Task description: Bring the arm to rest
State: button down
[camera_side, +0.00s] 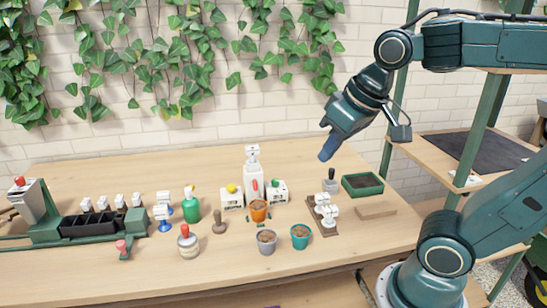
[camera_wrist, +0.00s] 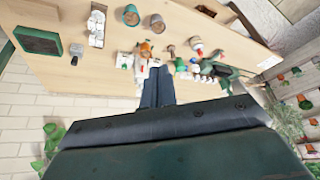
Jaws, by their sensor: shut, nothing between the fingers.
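My gripper (camera_side: 328,150) is in the air above the back right part of the wooden table (camera_side: 130,170), tilted down and to the left. Its blue fingers are together and hold nothing. In the wrist view, the gripper (camera_wrist: 158,72) shows its fingers side by side with the table beyond them. Nothing touches the gripper.
Below stand an orange pot (camera_side: 258,211), a grey pot (camera_side: 267,241), a teal pot (camera_side: 300,236), a green tray (camera_side: 362,184) and white-topped items (camera_side: 326,212). A green bottle (camera_side: 191,207) and black bins (camera_side: 92,224) are left. A shelf (camera_side: 462,155) stands right. The air around the gripper is clear.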

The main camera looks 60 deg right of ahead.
jog(key=shift+n, duration=0.9)
jog(key=s, duration=0.1)
jog(key=s+f, duration=0.1)
jog(key=s, duration=0.1)
jog(key=s+a+f, duration=0.1)
jog(key=s, duration=0.1)
jog(key=shift+f, duration=0.25)
